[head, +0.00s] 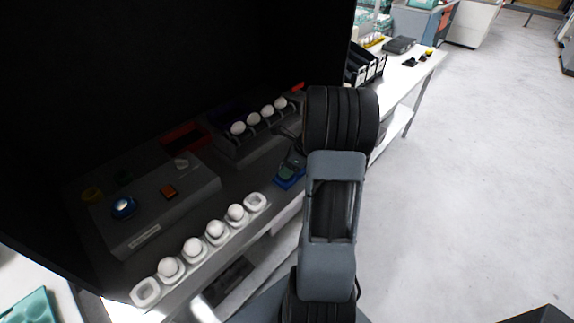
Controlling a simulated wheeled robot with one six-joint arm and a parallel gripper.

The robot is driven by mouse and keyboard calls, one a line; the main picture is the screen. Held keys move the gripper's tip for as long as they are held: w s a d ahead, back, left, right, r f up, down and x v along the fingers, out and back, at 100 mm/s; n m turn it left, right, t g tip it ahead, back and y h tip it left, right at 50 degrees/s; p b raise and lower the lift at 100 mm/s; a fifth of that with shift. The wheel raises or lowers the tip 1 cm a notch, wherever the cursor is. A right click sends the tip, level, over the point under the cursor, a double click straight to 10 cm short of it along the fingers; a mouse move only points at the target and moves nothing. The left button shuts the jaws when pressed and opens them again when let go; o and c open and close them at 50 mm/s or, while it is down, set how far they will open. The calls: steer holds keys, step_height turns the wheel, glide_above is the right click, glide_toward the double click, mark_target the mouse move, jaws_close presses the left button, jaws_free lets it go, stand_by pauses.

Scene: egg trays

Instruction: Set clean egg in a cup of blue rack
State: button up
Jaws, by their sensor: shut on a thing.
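White eggs sit in a white cup strip (205,262) along the front of the dark bench, one of them at its middle (215,230). The strip's two end cups look empty. I cannot tell which egg is the clean one. My arm stands upright in the middle of the view, and my gripper is hidden.
A small blue device (290,171) lies beside my arm. A dark hood covers the bench.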

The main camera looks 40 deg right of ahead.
steer(key=shift+f, duration=0.4)
stand_by(0.5)
steer(key=o, duration=0.7)
steer(key=shift+c, duration=0.2)
steer(key=shift+r, duration=0.1)
steer(key=v, duration=1.3)
steer(key=shift+s+r, duration=0.15)
steer(key=shift+r, duration=0.25)
